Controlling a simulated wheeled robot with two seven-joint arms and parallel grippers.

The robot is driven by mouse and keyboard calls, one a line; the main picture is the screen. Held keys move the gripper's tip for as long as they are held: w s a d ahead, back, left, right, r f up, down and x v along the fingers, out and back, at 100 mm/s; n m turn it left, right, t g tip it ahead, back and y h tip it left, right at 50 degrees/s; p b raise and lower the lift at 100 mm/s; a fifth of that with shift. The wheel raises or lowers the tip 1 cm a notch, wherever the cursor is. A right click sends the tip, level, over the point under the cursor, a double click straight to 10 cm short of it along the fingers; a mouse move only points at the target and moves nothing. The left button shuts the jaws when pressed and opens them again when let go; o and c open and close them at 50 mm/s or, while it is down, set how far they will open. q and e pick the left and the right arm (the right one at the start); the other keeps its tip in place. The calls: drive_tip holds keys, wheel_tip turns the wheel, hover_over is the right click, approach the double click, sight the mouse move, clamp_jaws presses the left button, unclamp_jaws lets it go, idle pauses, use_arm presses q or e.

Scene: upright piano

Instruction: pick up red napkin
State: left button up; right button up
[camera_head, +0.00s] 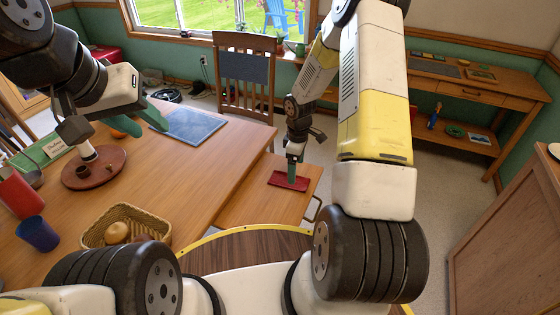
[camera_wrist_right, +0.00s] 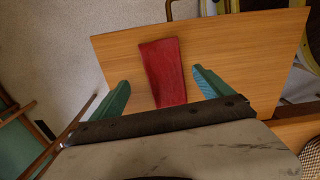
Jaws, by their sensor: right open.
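The red napkin (camera_head: 279,181) lies on a small wooden table or leaf beside the large table in the head view. In the right wrist view the red napkin (camera_wrist_right: 163,70) is a long flat strip on the wood. My right gripper (camera_head: 292,179) points down over it. In the wrist view the right gripper's (camera_wrist_right: 159,78) green fingers are apart, one on each side of the napkin, with nothing held; contact with the wood cannot be told. My left gripper (camera_head: 148,120) is over the large table with its green fingers apart and empty.
The large table (camera_head: 215,165) holds a wicker basket (camera_head: 152,212), a blue cup (camera_head: 38,234), a round brown tray (camera_head: 110,178) and a dark blue mat (camera_head: 190,124). A chair (camera_head: 246,75) stands behind. A wooden cabinet (camera_head: 510,220) is at the right.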

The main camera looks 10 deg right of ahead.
drive_tip(key=f, duration=0.4)
drive_tip(key=shift+s+a+f, duration=0.15)
drive_tip(key=shift+s+f, duration=0.15)
drive_tip(key=shift+f, duration=0.05)
drive_tip(key=c, duration=1.4)
